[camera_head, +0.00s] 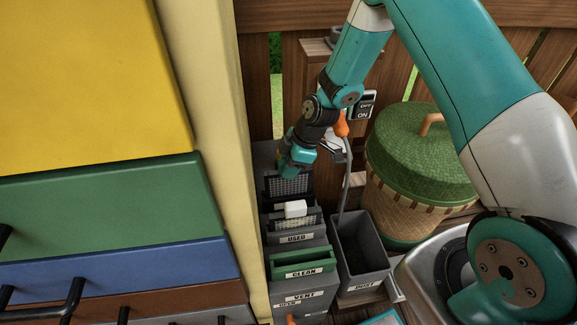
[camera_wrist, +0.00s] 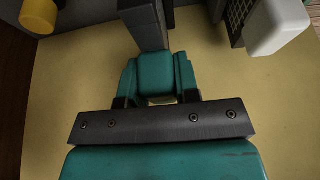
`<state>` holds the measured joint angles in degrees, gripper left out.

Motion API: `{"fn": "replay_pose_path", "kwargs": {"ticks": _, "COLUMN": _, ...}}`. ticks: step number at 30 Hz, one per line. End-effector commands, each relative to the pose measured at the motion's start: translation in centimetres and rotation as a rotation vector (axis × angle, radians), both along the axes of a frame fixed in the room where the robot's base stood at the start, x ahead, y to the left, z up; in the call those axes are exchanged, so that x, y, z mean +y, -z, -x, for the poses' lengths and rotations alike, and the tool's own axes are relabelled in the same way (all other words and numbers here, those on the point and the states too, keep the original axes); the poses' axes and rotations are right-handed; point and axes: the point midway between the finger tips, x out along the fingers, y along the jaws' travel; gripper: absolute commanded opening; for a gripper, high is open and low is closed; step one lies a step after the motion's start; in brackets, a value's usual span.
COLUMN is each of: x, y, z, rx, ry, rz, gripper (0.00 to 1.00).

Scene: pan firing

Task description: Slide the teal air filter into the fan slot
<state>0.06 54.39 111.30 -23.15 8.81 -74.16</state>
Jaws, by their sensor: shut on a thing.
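My gripper (camera_head: 294,168) points down over the dark unit at the back left in the head view. In the wrist view its fingers (camera_wrist: 158,88) are closed on a teal block, which looks like the handle of the teal air filter (camera_wrist: 158,68). In the head view a dark-framed mesh panel (camera_head: 289,187) is just below the gripper, at the top of the dark unit. It looks like the filter's body. The fan slot itself is hidden, so I cannot tell how deep the filter sits in it.
A white-handled filter (camera_head: 296,208) stands in the bin marked USED (camera_head: 296,238), close in front. A green-rimmed CLEAN slot (camera_head: 303,263) and a VENT panel (camera_head: 304,296) follow. A grey DUST bin (camera_head: 360,255) and lidded basket (camera_head: 418,160) are right; coloured drawers (camera_head: 100,190) left.

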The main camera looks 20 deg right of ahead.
Motion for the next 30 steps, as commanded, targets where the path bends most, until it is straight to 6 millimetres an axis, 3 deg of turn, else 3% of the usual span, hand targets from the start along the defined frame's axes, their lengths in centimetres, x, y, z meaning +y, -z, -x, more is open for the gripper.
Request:
{"fn": "replay_pose_path", "kwargs": {"ticks": 20, "x": 0.0, "y": -3.1, "z": 0.0, "rx": 0.0, "ry": 0.0, "rz": 0.0, "gripper": 0.0}}
{"fn": "replay_pose_path", "kwargs": {"ticks": 30, "x": 0.0, "y": -3.2, "z": 0.0, "rx": 0.0, "ry": 0.0, "rz": 0.0, "gripper": 0.0}}
